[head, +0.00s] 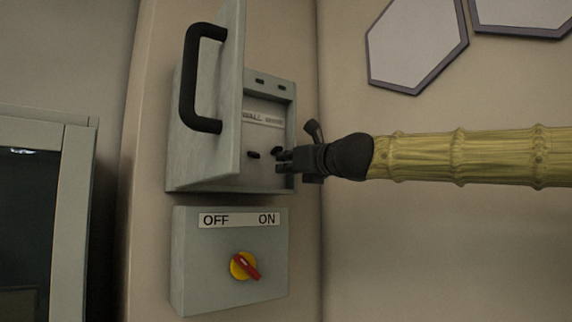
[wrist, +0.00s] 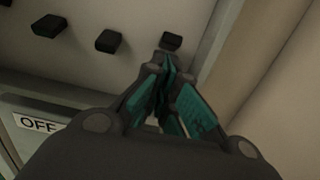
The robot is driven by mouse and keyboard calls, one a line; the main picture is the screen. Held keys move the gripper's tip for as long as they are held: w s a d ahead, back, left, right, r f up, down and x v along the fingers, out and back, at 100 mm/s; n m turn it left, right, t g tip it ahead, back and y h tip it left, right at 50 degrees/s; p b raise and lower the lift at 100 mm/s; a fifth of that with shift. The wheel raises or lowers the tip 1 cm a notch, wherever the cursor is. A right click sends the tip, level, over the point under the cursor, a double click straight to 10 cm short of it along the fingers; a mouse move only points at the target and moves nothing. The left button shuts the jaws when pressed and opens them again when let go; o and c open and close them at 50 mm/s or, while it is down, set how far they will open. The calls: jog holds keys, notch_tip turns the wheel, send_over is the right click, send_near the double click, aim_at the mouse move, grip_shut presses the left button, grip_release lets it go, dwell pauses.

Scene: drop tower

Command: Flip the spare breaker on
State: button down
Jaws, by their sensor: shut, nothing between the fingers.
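The breaker box (head: 190,183) is on the wall with its door (head: 228,110) swung open, a black handle (head: 187,90) on it. Inside are small black breaker switches, two near the top (head: 259,81) and more in a lower row (head: 253,155). No switch is readable as the spare one. My gripper (head: 284,158) is shut and empty at the right end of the lower row. In the wrist view, its fingertips (wrist: 168,62) are at or just below the rightmost black switch (wrist: 171,41); contact cannot be told. Two other switches (wrist: 108,41) show to the left.
Below the breaker box is a grey box with an OFF/ON label (head: 240,219) and a red and yellow rotary switch (head: 244,266). The open door stands left of my gripper. A grey-framed cabinet (head: 72,220) is at far left. Hexagonal panels (head: 415,42) hang at upper right.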

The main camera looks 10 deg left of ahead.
jog(key=s+d+r+p, duration=0.5)
jog(key=r, duration=0.1)
jog(key=shift+r+p, duration=0.35)
